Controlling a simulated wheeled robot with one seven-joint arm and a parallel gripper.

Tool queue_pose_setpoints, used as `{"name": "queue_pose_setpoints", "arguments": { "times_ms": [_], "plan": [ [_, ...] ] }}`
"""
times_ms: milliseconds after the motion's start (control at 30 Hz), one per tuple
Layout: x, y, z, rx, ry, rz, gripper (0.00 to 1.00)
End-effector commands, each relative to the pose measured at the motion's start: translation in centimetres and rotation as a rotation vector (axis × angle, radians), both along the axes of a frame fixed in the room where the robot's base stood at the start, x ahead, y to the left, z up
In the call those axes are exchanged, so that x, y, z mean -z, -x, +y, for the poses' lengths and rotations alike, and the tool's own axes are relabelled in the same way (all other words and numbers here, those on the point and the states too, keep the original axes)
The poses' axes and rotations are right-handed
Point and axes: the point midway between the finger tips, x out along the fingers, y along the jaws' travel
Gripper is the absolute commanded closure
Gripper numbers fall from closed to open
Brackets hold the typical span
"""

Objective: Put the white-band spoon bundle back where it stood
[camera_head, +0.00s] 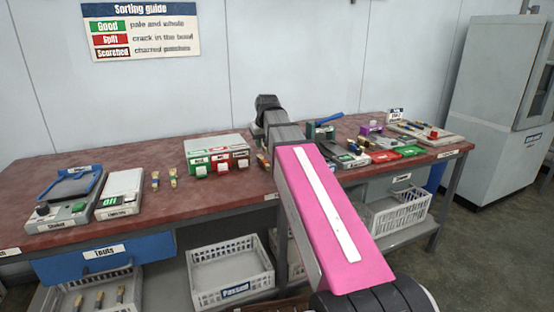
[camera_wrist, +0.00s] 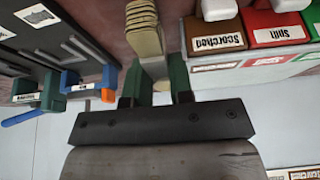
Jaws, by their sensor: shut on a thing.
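My gripper (camera_wrist: 158,82) shows in the wrist view with its two green fingers close together, shut on a spoon bundle. The bundle's tan, stacked wooden bowls (camera_wrist: 143,28) stick out beyond the fingers, over the red-brown bench top. A pale patch shows between the fingers; I cannot tell whether it is the white band.
The sorting box (camera_head: 215,148) with green, red and brown labelled parts is close to my gripper; its Scorched label (camera_wrist: 217,42) shows in the wrist view. A blue-and-orange clamp-like tool (camera_wrist: 90,85) lies on the other side. Bare bench lies around the standing bundles.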

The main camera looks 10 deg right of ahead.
Motion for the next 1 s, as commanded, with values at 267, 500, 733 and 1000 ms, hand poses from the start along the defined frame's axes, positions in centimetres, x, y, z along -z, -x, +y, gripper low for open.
{"name": "queue_pose_setpoints", "arguments": {
  "times_ms": [267,500,733,1000],
  "plan": [
    [3.2,-2.8,-4.8,0.002,-0.001,0.000,1.00],
    [4.6,-3.8,-6.8,0.000,0.000,-0.001,1.00],
    [6.3,-3.8,-6.9,-0.001,0.000,0.001,1.00],
    [8.8,-3.8,-6.9,-0.001,-0.001,0.000,1.00]
  ]
}}
